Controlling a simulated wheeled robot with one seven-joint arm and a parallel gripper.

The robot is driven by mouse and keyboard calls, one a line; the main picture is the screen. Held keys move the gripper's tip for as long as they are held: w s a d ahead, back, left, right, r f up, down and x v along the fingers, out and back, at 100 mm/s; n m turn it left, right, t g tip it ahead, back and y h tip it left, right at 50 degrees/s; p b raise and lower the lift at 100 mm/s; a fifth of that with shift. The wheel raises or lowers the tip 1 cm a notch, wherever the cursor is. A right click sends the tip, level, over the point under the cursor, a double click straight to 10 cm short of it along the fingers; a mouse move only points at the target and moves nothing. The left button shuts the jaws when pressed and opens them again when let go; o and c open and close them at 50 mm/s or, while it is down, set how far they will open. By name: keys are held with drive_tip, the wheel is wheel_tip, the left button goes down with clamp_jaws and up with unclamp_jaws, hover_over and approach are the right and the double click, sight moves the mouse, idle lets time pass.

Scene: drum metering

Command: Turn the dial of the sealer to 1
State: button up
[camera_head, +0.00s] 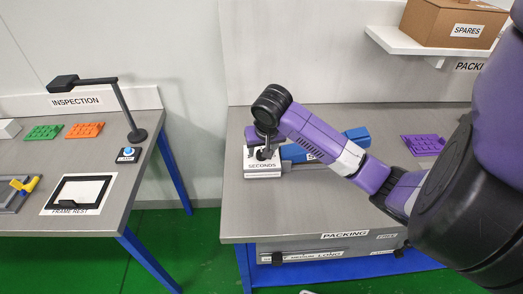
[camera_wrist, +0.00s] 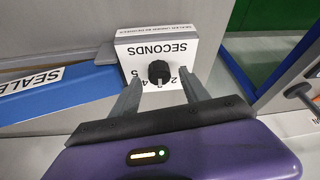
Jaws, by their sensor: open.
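The sealer's white box (camera_head: 262,170), marked SECONDS, stands on the packing table, with the sealer's blue body (camera_head: 355,138) behind my arm. In the wrist view the box (camera_wrist: 140,50) appears upside down. Its black dial (camera_wrist: 159,70) has a pale pointer mark at its lower edge, with digits around it. The 5, 4 and 2 partly show; the digit at the pointer is not clear. My gripper (camera_wrist: 162,76) is open, its two fingers on either side of the dial with gaps. In the head view my gripper (camera_head: 264,148) is over the box and hides the dial.
A purple tray piece (camera_head: 424,145) lies to the right on the packing table (camera_head: 300,215). A shelf above holds the SPARES box (camera_head: 455,24). The inspection table (camera_head: 95,215) with its lamp (camera_head: 126,110) stands left, across a floor gap.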

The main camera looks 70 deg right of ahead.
drive_tip(key=shift+x, duration=0.9)
drive_tip(key=shift+r, duration=0.1)
clamp_jaws()
